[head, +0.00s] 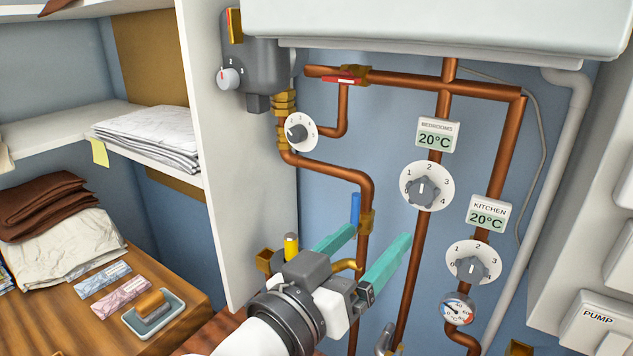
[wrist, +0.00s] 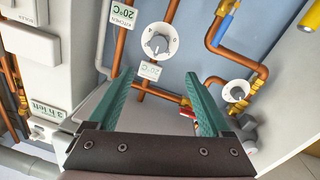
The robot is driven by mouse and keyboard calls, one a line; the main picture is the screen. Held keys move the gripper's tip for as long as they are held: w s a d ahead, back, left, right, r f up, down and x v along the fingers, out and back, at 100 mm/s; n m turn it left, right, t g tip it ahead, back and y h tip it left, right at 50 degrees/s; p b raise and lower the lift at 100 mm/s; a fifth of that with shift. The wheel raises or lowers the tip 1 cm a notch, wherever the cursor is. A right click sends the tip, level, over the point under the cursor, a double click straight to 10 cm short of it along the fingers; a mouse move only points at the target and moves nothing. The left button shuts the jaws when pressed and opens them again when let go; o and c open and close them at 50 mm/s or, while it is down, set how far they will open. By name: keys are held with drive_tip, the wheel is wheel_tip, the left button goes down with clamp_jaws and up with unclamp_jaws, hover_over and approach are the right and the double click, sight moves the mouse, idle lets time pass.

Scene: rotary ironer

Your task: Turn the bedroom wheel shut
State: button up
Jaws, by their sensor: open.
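The bedrooms wheel (head: 424,191) is a grey knob on a round white numbered dial, set on a copper pipe below a tag (head: 437,135) reading BEDROOMS 20°C. Its knob seems to point up, near 2; I cannot tell exactly. In the wrist view the wheel (wrist: 158,44) appears upside down, ahead of my fingertips, with its tag (wrist: 149,70) below it. My gripper (head: 375,242) has teal fingers spread apart, with nothing between them. In the head view it is below and left of the wheel, not touching it. Both fingers also show in the wrist view (wrist: 158,78).
A similar kitchen wheel (head: 472,264) sits lower right, above a round gauge (head: 457,309). A smaller dial (head: 300,132), a red-handled valve (head: 342,80) and a blue-handled valve (head: 355,208) are on pipes to the left. A white cabinet panel (head: 228,160) stands left; a white box (head: 435,25) overhangs above.

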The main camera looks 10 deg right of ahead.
sight(419, 193)
drive_tip(key=x, duration=1.5)
drive_tip(key=shift+s, duration=0.15)
clamp_jaws()
